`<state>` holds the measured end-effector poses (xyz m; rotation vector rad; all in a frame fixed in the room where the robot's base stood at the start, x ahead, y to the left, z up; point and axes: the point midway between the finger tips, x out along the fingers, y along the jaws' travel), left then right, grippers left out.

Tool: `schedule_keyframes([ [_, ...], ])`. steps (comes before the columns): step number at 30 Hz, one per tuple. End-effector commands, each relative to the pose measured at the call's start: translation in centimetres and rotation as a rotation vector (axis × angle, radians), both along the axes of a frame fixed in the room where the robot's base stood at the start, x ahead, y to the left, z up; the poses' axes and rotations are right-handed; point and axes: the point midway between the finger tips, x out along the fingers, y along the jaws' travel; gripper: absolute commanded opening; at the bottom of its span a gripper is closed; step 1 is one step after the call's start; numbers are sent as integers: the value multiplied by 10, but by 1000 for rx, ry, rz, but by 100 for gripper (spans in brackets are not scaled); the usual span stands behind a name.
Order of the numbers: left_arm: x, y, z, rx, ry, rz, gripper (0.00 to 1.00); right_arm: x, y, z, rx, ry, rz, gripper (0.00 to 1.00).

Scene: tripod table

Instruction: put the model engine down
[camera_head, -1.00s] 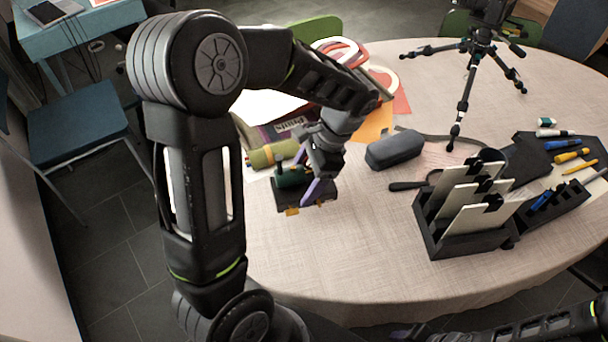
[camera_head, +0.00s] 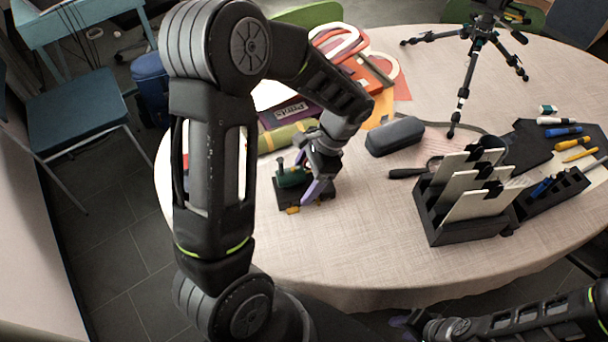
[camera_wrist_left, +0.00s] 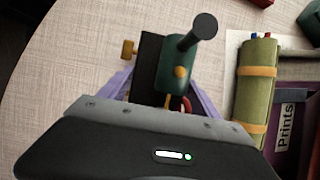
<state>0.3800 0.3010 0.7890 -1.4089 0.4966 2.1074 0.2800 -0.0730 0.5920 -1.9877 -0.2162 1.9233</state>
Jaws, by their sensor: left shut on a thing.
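The model engine (camera_head: 291,178) has a dark base, a green boiler and small brass-coloured parts. It is at the left part of the round table (camera_head: 350,240). My left gripper (camera_head: 318,188) is shut on it, with purple fingers at its sides. In the left wrist view the engine (camera_wrist_left: 178,75) shows its green body and black chimney between the purple fingers. The base looks at or very near the tabletop; I cannot tell whether it touches. My right gripper (camera_head: 402,322) is low at the bottom edge, mostly out of clear view.
A green roll (camera_head: 284,137) and a purple "Prints" folder (camera_head: 290,110) lie behind the engine. The cloth in front of the engine is clear.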

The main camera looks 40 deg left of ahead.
Motion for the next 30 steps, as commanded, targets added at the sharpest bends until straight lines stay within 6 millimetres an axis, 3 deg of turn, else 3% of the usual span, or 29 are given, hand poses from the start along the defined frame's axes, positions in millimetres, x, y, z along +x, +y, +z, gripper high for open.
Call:
schedule_keyframes([
  [8, 1, 0, -2, 1, -1, 0, 0, 0, 0, -2, 0, 0, 0, 36],
  [9, 0, 0, -3, 0, 0, 0, 75, 0, 0, -2, 0, 0, 0, 36],
  [16, 0, 0, -2, 0, 0, 0, 94, 0, 0, -2, 0, 0, 0, 36],
  [24, 0, 0, -1, 0, 0, 0, 94, 0, 0, -1, 0, 0, 0, 36],
  [30, 5, -3, 11, 0, -4, -1, 94, 0, 0, 0, 0, 0, 0, 36],
])
